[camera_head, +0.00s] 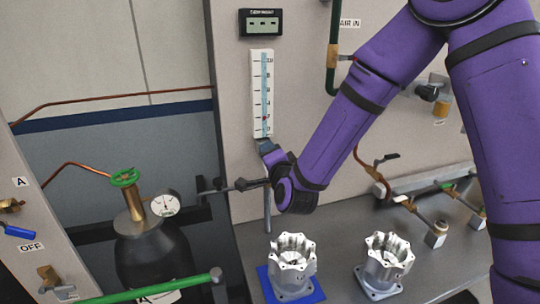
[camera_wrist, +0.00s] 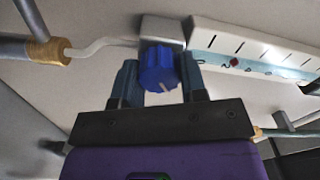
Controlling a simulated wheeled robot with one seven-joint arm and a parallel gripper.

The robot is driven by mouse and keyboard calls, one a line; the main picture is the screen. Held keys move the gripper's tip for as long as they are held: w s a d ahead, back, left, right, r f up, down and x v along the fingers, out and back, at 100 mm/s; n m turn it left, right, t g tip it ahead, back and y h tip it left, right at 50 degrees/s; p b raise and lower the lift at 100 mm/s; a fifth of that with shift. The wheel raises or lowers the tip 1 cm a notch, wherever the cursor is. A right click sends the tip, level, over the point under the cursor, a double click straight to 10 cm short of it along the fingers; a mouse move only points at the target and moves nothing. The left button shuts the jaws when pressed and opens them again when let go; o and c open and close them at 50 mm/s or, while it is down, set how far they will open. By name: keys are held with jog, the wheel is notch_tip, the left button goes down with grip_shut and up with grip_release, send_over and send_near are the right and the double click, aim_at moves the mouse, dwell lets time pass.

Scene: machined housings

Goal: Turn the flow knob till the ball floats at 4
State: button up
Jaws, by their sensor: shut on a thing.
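The blue flow knob (camera_wrist: 157,68) with a pale pointer line sits below the flow meter's block. My gripper (camera_wrist: 158,78) is shut on it, one finger on each side. The flow meter (camera_head: 262,92) is a tall white scale on the panel, and its lower end also shows in the wrist view (camera_wrist: 265,48). The red ball (camera_wrist: 234,62) floats in the lower part of the tube, near the small numbers; I cannot read surely which mark it is at. In the head view the knob is hidden behind my wrist, just below the meter.
A small display (camera_head: 261,22) is above the meter. A gas bottle (camera_head: 150,250) with a green valve and a gauge (camera_head: 165,205) stands left. Two machined housings (camera_head: 292,262) (camera_head: 385,262) stand on the bench below, the left one on a blue mat (camera_head: 313,292).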

jog(key=m, duration=0.5)
jog(key=shift+f+m, duration=0.15)
jog(key=shift+m, duration=0.15)
jog(key=m, duration=0.4)
jog(key=shift+m, duration=0.4)
jog(key=shift+f, duration=0.1)
jog(key=o, duration=0.9)
jog(key=shift+o, duration=0.2)
